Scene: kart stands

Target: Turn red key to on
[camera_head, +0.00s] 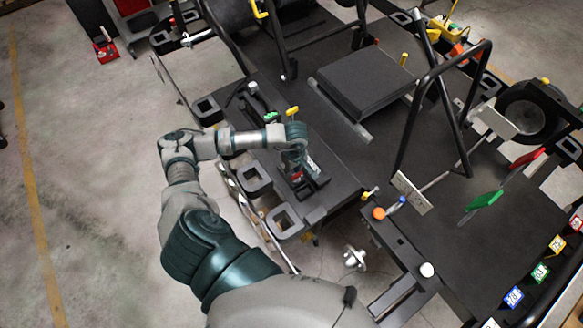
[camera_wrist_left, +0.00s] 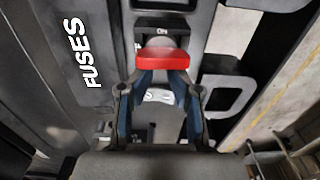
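The red key (camera_wrist_left: 163,58) is a wide red handle on a dark panel, just below a black block with the label "ON" (camera_wrist_left: 158,31) in the left wrist view. My left gripper (camera_wrist_left: 163,78) has its two fingers apart, one toward each end of the key, with the tips at its lower edge. The key's handle partly hides the tips, so I cannot tell whether they touch it. In the head view my left gripper (camera_head: 297,168) points down at the panel, and a bit of red (camera_head: 297,176) shows beside it. My right gripper is not in view.
The white word "FUSES" (camera_wrist_left: 77,54) is on the panel left of the key. A yellow key (camera_head: 292,110) stands behind the gripper. Black square-holed brackets (camera_head: 254,180) line the stand's near edge. A black box (camera_head: 364,82) and tube frame stand to the right.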

